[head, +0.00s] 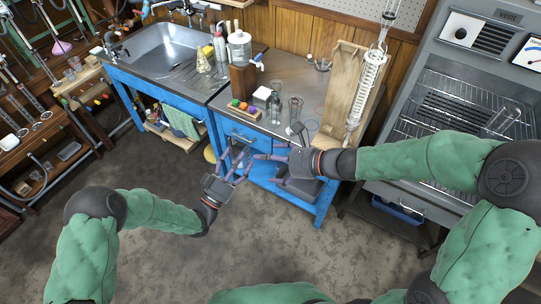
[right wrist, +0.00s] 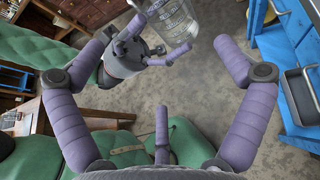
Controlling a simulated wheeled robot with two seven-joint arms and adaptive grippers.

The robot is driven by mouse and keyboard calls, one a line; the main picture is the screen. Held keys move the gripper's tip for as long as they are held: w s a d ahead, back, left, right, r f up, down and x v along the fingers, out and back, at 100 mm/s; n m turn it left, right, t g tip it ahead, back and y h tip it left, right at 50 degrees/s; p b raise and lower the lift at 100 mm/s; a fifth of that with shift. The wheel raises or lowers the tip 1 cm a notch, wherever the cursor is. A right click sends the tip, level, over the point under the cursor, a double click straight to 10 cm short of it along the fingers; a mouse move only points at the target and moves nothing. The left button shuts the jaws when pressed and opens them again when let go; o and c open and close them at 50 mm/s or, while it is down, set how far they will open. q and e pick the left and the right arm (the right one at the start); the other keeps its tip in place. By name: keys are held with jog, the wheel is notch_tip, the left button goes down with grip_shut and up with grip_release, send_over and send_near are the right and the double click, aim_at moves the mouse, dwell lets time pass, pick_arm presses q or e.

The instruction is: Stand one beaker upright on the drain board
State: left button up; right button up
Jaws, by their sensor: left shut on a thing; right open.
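My left gripper (head: 236,160) is shut on a clear glass beaker (right wrist: 174,18), in front of the blue bench. In the right wrist view the left gripper (right wrist: 165,55) shows beside the glass, which is cut off by the top edge. My right gripper (head: 264,166) is open and empty, close to the right of the held beaker; its spread fingers (right wrist: 158,48) show in the right wrist view. The drain board (head: 184,76) is the ridged metal surface right of the sink.
The sink (head: 160,52) lies left of the drain board. A white-topped dispenser (head: 239,48) on a wooden block, a block with colored pieces (head: 243,110), bottles and a tall glass (head: 294,109) crowd the bench.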

aim_at(236, 154)
jog(key=x, duration=0.4)
jog(key=r+x, duration=0.1)
jog(key=x, duration=0.2)
jog(key=w+x, duration=0.1)
jog(key=x, duration=0.3)
jog(key=shift+w+a+r, duration=0.1)
jog(key=shift+a+r, duration=0.15)
jog(key=shift+a, duration=0.2)
jog(key=c, duration=1)
pick_arm(q)
jog(key=o, duration=1.1)
pick_arm(e)
jog(key=shift+c, duration=0.3)
pick_arm(q)
jog(key=shift+s+a, duration=0.1)
